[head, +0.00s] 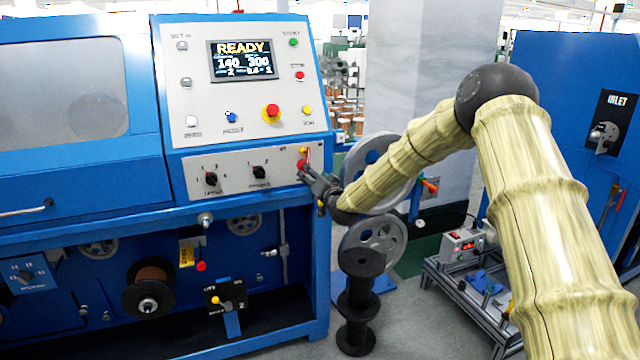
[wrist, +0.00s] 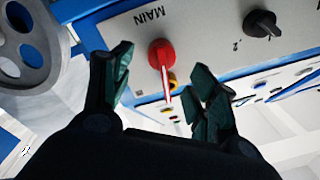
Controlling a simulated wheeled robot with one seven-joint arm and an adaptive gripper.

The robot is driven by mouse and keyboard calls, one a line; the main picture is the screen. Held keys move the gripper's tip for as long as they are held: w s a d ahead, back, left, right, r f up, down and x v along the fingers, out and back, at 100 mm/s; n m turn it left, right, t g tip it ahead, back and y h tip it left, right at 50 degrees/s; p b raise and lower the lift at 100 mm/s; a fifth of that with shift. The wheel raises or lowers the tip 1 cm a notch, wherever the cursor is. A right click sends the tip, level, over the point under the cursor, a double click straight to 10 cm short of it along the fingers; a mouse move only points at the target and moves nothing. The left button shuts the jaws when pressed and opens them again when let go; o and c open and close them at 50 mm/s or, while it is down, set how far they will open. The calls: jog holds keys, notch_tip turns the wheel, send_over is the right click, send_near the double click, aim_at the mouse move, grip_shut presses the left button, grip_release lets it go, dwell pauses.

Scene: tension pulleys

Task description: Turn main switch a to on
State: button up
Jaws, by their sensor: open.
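Main switch a is a red rotary knob (wrist: 160,53) on the light grey panel, next to the printed word MAIN in the wrist view. A white line runs along its red handle, toward the bottom of that view. A little yellow shows beside the handle. In the head view the switch (head: 303,163) is partly hidden by my gripper (head: 308,174). My gripper is open and empty in front of the panel. In the wrist view its two dark fingers (wrist: 163,78) stand apart, one on each side of the switch handle. I cannot tell whether either finger touches it.
Black rotary knobs (head: 259,172) sit left of the switch on the same panel. A sloped panel above holds a READY screen (head: 242,60) and coloured buttons. Grey pulley wheels (head: 376,245) and black spools (head: 358,300) stand right of the machine, below my forearm.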

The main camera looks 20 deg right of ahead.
jog(key=shift+s+d, duration=0.2)
jog(key=shift+s, duration=2.4)
jog(key=shift+f, duration=0.1)
jog(key=shift+c, duration=0.3)
